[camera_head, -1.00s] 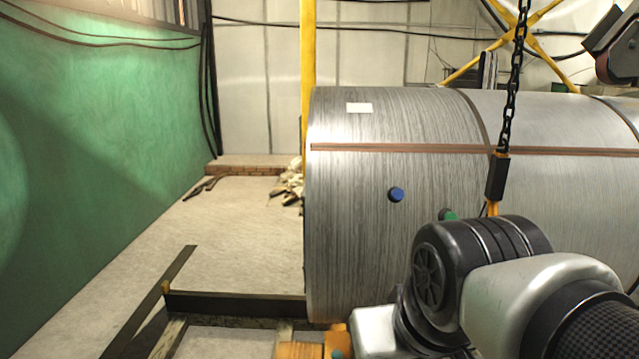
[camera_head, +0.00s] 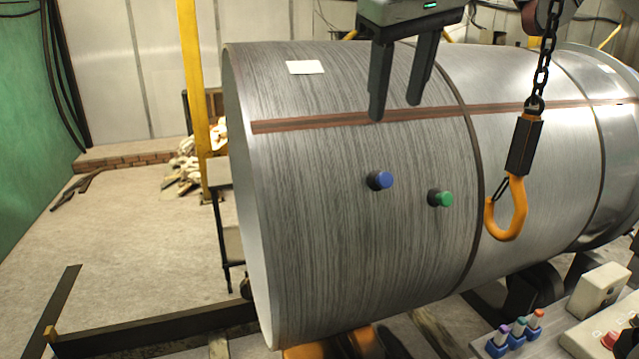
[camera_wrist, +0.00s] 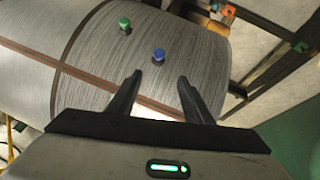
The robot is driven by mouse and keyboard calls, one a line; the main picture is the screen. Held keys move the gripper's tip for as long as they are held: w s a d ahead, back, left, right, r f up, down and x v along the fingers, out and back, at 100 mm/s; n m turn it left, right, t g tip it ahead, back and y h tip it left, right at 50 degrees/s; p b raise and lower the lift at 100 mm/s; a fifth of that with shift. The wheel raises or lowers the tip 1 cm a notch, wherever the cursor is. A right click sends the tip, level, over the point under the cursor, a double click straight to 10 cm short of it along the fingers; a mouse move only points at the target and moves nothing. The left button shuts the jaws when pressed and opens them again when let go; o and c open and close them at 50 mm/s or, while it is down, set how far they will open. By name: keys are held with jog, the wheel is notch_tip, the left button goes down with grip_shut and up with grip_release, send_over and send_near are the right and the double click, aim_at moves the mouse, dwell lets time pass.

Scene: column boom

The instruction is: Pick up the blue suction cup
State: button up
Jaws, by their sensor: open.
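The blue suction cup (camera_head: 380,180) sticks out from the curved side of a large grey metal cylinder (camera_head: 330,240). It also shows in the wrist view (camera_wrist: 159,55), a little beyond and between the fingertips. My gripper (camera_head: 396,112) is open and empty, above the blue cup in the head view, with its fingers pointing down. In the wrist view the two fingers (camera_wrist: 160,76) are spread apart, and neither appears to touch the cup. A green suction cup (camera_head: 441,198) is on the same cylinder, to the right of the blue one; the wrist view shows it too (camera_wrist: 124,23).
An orange hook (camera_head: 508,212) on a chain hangs in front of the cylinder, right of the green cup. A yellow post (camera_head: 193,90) stands behind the cylinder's left end. A control box with coloured knobs (camera_head: 515,330) is at bottom right. Open floor (camera_head: 140,250) lies left.

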jog(key=b, duration=0.2)
send_over(384, 174)
jog(key=s, duration=0.2)
notch_tip(384, 174, down, 10)
jog(key=shift+s+x, duration=0.15)
jog(key=shift+x, duration=1.25)
jog(key=shift+s+x, duration=0.15)
jog(key=shift+x, duration=1.25)
jog(key=shift+a+f, duration=0.1)
jog(key=shift+c, duration=0.3)
jog(key=c, duration=1.1)
